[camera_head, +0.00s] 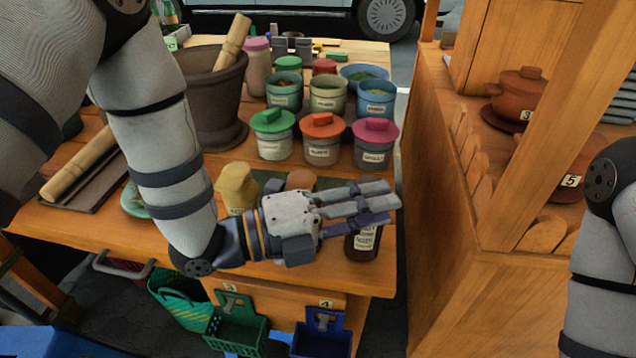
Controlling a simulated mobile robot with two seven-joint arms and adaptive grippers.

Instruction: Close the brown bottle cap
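A dark brown bottle (363,244) with a pale label stands near the table's front right corner. Its top and any cap on it are hidden behind the fingers of my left gripper (388,204). That gripper reaches in from the left, with its fingers pointing right across the bottle's upper part. The fingers lie close together in this view. I cannot tell whether they touch the bottle, or are open or shut. My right gripper is out of view; only part of my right arm shows at the right edge.
Lidded jars in green (272,136), orange (322,140) and pink (375,146) stand behind the gripper. A yellow-topped jar (237,188) is left of it. A large brown mortar (212,95) stands behind my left arm. A wooden shelf (500,245) stands right, across a gap.

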